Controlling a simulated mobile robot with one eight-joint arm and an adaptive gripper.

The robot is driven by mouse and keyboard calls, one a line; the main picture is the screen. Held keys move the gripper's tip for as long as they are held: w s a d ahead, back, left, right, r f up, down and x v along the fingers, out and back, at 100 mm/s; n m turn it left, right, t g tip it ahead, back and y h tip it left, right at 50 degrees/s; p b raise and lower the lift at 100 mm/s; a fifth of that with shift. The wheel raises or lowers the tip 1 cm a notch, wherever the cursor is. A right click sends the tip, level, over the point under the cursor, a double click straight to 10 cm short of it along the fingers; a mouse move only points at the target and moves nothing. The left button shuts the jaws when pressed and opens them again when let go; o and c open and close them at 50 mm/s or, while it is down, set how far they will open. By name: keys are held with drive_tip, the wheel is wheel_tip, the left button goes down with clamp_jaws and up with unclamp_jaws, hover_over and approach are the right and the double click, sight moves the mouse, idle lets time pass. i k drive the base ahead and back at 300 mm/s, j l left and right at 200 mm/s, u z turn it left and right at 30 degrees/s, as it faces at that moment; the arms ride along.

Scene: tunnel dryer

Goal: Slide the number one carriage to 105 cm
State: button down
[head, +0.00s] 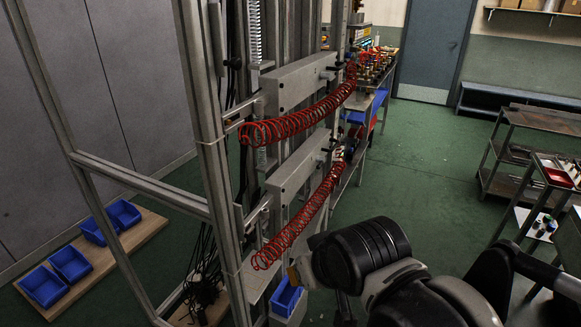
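Two grey box-shaped carriages sit one above the other on a tall metal frame: the upper carriage (298,82) and the lower carriage (298,172). I cannot read a number on either. A red coiled hose hangs along each one. My arm reaches in from the lower right. Its end, with a small tan and grey part that seems to be my gripper (299,272), is below the lower carriage, near the lower hose. The fingers cannot be made out.
Frame posts (212,150) and a crossbar (140,186) stand at the left. Blue bins (70,262) lie on a wooden board on the floor, and another blue bin (286,298) is under the arm's end. Metal shelving (520,150) stands right. Green floor (420,160) between is clear.

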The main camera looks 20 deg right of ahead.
sight(282, 186)
drive_tip(key=i+z, duration=0.25)
drive_tip(key=i, duration=0.2)
drive_tip(key=i+j+z, duration=0.25)
drive_tip(key=i, duration=0.2)
drive_tip(key=l, duration=0.1)
